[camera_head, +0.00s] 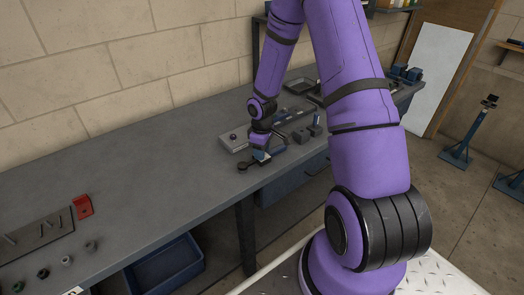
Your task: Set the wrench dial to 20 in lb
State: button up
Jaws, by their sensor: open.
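My gripper (261,158) is low over the right part of the workbench, pointing down. Its fingers are small here, and it is open. A dark, slim tool with a round end (243,167) lies on the bench at the fingertips and may be the wrench. I cannot tell whether the fingers touch it. No dial scale or number can be read at this size. My wrist hides part of this spot.
The grey workbench (140,150) runs along a block wall. A light grey plate with a knob (234,137) lies behind my gripper. Small blocks and trays (306,126) stand to the right. A red block (82,207) and several small fittings lie at left. The bench middle is clear.

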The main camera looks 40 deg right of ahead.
notch_tip(320, 180, up, 11)
jog(key=shift+f, duration=0.15)
dwell(0.5)
